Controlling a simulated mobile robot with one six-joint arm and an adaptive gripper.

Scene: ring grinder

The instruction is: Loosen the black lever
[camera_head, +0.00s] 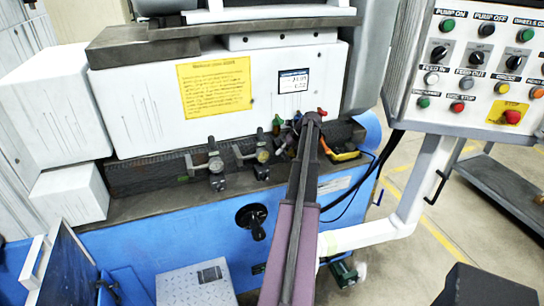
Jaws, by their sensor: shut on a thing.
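My gripper (289,138) is at the far end of my purple arm, in front of the machine's lower ledge. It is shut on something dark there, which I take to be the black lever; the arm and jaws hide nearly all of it. A green knob (277,121) is just left of the gripper. A red knob (322,112) is just right of it.
Two metal clamp fixtures (215,165) and (262,157) stand left of the gripper. A black handwheel (251,217) is on the blue front below. A yellow-edged part (345,155) is close on the right. The control panel (467,70) stands at the upper right.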

